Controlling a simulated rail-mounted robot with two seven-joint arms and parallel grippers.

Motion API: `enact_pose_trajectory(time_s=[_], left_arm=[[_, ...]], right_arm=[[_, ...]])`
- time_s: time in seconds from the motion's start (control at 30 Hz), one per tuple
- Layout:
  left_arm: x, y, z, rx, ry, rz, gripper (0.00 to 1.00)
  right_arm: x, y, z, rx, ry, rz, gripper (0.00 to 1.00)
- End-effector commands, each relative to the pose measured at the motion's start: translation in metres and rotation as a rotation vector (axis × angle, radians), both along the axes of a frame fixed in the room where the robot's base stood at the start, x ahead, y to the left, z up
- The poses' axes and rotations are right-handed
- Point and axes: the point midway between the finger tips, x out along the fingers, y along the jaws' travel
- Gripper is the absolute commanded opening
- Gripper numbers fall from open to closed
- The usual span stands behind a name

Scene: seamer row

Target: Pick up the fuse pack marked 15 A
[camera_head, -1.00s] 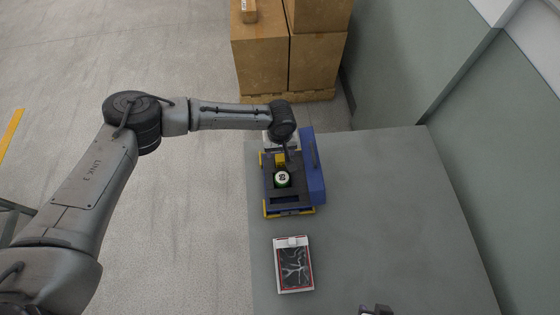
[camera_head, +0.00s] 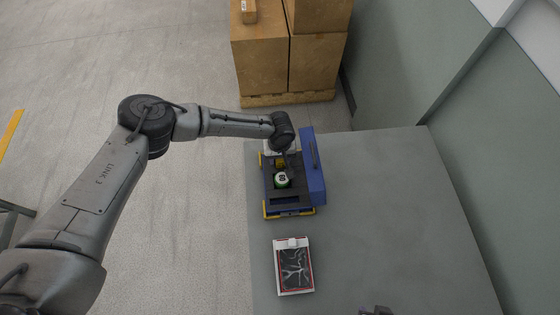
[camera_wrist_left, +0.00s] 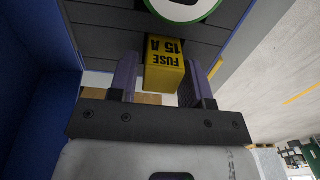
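The yellow fuse pack (camera_wrist_left: 165,68), marked FUSE 15 A upside down in the left wrist view, stands in the dark insert of a blue tool case (camera_head: 315,165). In the head view a small yellow part of the pack (camera_head: 280,162) shows below my left wrist. My left gripper (camera_wrist_left: 163,85) has its two fingers on either side of the pack. A narrow gap shows beside the pack, so the fingers look open around it. A small dark part at the bottom edge of the head view may be my right gripper (camera_head: 376,310); its fingers cannot be made out.
A round white-topped item with a green rim (camera_head: 282,179) sits beside the pack in the case. A red-framed box with a dark window (camera_head: 295,268) lies on the grey table (camera_head: 390,210). The table's right side is clear. Cartons (camera_head: 260,65) stand behind on a pallet.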

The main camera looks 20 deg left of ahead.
Motion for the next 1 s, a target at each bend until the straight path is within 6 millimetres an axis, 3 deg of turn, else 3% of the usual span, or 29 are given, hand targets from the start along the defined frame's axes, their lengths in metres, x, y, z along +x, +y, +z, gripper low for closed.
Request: enact_pose_trajectory(time_s=[0.37,0.67,1.0], left_arm=[[0.000,0.000,0.000,0.000,0.000,0.000,0.08],[0.000,0.000,0.007,-0.001,0.000,0.000,0.08],[0.000,0.000,0.062,-0.002,-0.001,0.000,0.08]], right_arm=[[0.000,0.000,0.000,-0.001,0.000,0.001,0.43],[0.000,-0.003,0.001,-0.009,0.000,0.006,0.43],[0.000,-0.003,0.010,-0.009,0.000,0.006,0.43]])
